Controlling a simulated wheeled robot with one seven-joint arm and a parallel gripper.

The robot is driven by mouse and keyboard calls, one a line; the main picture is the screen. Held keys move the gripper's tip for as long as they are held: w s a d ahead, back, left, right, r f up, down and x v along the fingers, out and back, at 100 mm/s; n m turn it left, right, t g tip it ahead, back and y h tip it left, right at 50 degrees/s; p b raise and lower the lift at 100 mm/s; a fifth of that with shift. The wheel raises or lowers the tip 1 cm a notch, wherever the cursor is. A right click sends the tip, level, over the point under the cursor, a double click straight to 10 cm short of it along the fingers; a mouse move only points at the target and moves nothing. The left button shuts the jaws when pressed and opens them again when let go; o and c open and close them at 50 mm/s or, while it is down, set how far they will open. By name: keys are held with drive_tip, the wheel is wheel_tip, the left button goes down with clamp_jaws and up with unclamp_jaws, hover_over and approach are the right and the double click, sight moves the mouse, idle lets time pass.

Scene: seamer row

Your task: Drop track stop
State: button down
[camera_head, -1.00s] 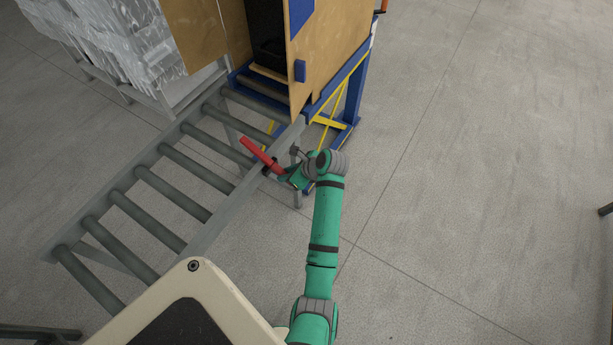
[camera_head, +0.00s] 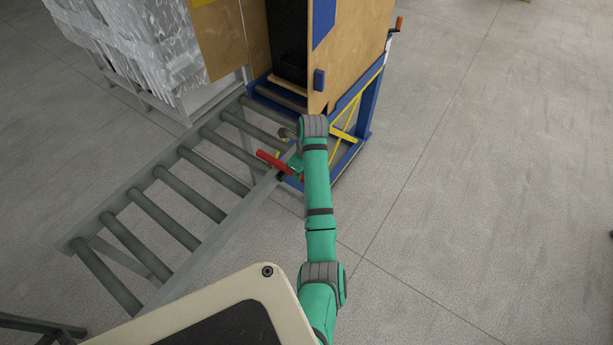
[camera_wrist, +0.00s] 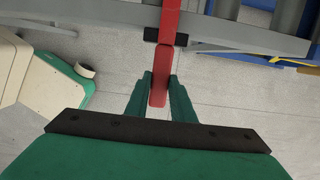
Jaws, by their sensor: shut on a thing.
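The track stop is a red bar (camera_head: 272,161) at the near side rail of the roller conveyor, close to the machine end. Its far end reaches over the rollers and its near end is outside the rail. My gripper (camera_head: 294,174) is beside the rail, partly hidden by my wrist. In the wrist view, the green fingers of my gripper (camera_wrist: 160,97) are on both sides of the lower end of the red bar (camera_wrist: 169,22), shut on it. A black block (camera_wrist: 180,39) on the rail surrounds the bar. The bar's far end is out of the wrist view.
The roller conveyor (camera_head: 152,265) runs down-left from a wooden enclosure (camera_head: 352,50) on a blue frame (camera_head: 366,110). Wrapped stacks (camera_head: 150,45) stand on a rack at upper left. The floor on the right is clear.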

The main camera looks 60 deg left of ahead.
drive_tip(key=shift+a+r, duration=0.1)
idle(0.4)
drive_tip(key=c, duration=1.5)
unclamp_jaws()
drive_tip(key=shift+w, duration=0.1)
drive_tip(key=shift+s+r, duration=0.2)
drive_tip(key=shift+r, duration=0.35)
drive_tip(key=r, duration=0.3)
drive_tip(key=w+d+r, duration=0.1)
drive_tip(key=shift+r, duration=0.3)
drive_tip(key=shift+s+a+r, duration=0.1)
drive_tip(key=shift+r, duration=0.65)
drive_tip(key=shift+d+r, duration=0.2)
drive_tip(key=shift+r, duration=0.15)
drive_tip(key=shift+w+d+r, duration=0.1)
drive_tip(key=shift+r, duration=0.6)
drive_tip(key=shift+w+d+r, duration=0.1)
drive_tip(key=shift+r, duration=0.55)
